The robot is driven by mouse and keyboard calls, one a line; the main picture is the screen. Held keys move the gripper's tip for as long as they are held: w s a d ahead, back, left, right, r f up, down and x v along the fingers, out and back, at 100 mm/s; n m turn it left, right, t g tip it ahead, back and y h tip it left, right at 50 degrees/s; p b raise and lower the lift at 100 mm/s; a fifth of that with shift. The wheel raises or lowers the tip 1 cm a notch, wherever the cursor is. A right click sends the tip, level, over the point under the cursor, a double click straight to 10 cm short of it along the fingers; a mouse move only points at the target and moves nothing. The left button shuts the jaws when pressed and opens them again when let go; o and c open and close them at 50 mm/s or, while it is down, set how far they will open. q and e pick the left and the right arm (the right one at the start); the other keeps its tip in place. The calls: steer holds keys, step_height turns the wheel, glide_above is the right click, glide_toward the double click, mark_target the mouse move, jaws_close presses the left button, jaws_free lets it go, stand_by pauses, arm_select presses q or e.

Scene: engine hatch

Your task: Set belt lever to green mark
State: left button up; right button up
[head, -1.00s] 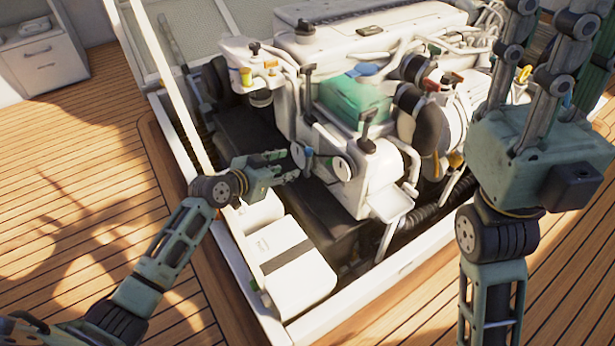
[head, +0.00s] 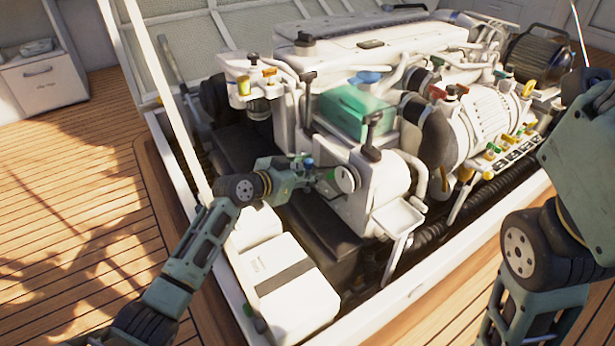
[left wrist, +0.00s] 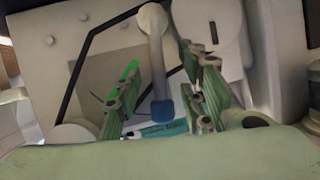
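The belt lever (left wrist: 156,65) is a grey bar with a blue tip (left wrist: 162,110), hanging from a round pivot on the engine's front in the left wrist view. My left gripper (left wrist: 160,112) is open, one finger on each side of the lever, with visible gaps. The green mark (left wrist: 131,69) shows beside the left finger, partly hidden by it; the lever is apart from it. In the head view my left gripper (head: 306,176) is at the engine front, with the blue tip (head: 308,162) by its fingers.
A black belt line (left wrist: 84,50) runs around the lever's plate. The white engine (head: 385,195) has a small tray (head: 398,217) at its front. A white box with a dark stripe (head: 290,283) stands below my left arm. The hatch rim (head: 420,300) borders the deck.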

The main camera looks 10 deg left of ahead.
arm_select(q)
steer(key=shift+w+d, duration=0.1)
steer(key=shift+w, duration=0.05)
jaws_close()
stand_by(0.4)
